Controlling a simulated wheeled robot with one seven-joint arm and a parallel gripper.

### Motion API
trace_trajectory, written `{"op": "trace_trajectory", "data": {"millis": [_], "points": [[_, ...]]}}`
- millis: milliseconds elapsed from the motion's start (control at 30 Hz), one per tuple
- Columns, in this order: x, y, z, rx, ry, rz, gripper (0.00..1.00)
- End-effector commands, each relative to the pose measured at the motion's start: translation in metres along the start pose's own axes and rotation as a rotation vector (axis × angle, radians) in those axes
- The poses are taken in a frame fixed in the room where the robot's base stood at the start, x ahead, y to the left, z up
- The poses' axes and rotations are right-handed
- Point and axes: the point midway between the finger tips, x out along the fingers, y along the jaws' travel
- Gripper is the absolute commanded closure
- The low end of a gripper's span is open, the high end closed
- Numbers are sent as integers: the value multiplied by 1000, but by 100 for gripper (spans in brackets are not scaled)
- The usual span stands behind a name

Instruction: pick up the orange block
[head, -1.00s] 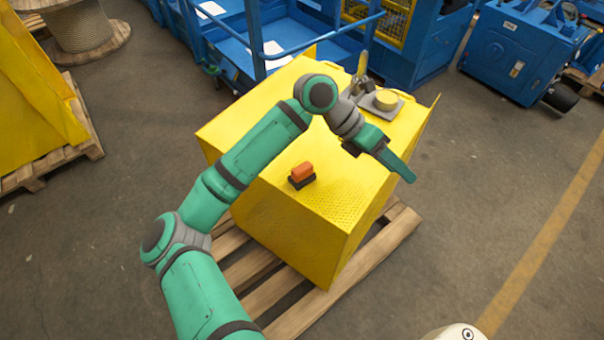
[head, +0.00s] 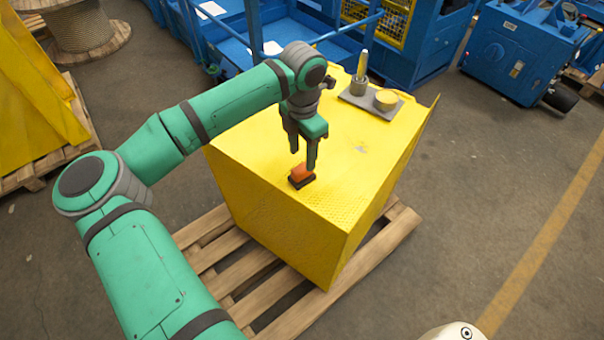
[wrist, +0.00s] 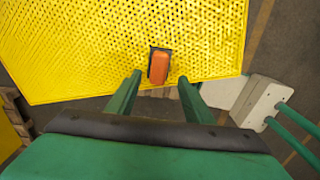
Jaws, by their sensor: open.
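The orange block (head: 301,171) sits on a dark base (head: 302,182) near the front edge of the yellow box top. In the wrist view the orange block (wrist: 159,68) lies on the dark base, just beyond and roughly between my fingertips. My gripper (head: 303,160) points down over the block, and one finger covers a little of it in the head view. In the wrist view my gripper (wrist: 160,82) is open with nothing between its fingers. I cannot tell how far the fingertips are above the block.
The yellow box (head: 280,215) stands on a wooden pallet (head: 255,285). Toward the back of its top, a grey plate (head: 368,103) carries a yellow-handled upright item (head: 361,70) and a round yellow-topped piece (head: 386,98). The top between them and the block is clear.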

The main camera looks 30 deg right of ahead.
Motion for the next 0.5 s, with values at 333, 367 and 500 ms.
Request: {"op": "trace_trajectory", "data": {"millis": [333, 367, 500], "points": [[38, 0, 1, 4, -1, -4, 53], [42, 0, 1, 3, -1, -3, 53], [60, 1, 0, 3, 0, -3, 53]]}}
